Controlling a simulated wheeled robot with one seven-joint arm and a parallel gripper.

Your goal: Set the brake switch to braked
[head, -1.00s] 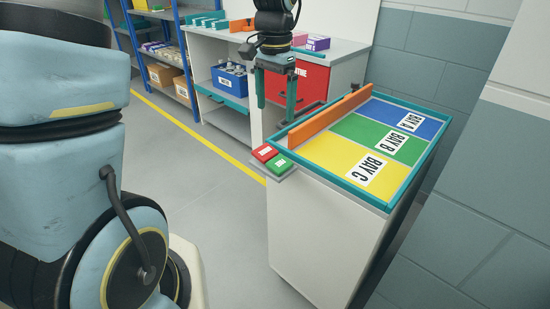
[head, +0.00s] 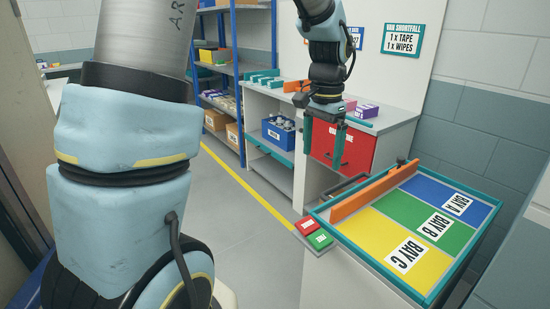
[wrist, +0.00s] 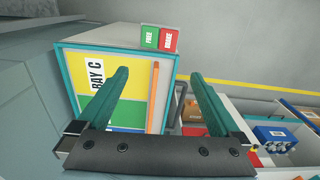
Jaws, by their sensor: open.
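The brake switch is a pair of pads on a small plate at the near left corner of the cart. In the head view they are a red pad (head: 306,226) and a green pad (head: 320,239). In the wrist view the red pad reads BRAKE (wrist: 168,39) and the green pad reads FREE (wrist: 149,37). I cannot tell which is pressed. The cart top (head: 416,296) has yellow, green and blue bays. My gripper (head: 324,148) is open and empty, above and beyond the switch in the head view. Its two teal fingers (wrist: 158,78) also show in the wrist view.
An orange divider (head: 360,195) stands along the cart's left side. A workbench with a red bin (head: 345,150) and a blue bin (head: 279,133) is behind. Blue shelving (head: 240,70) stands further back. The floor left of the cart is clear.

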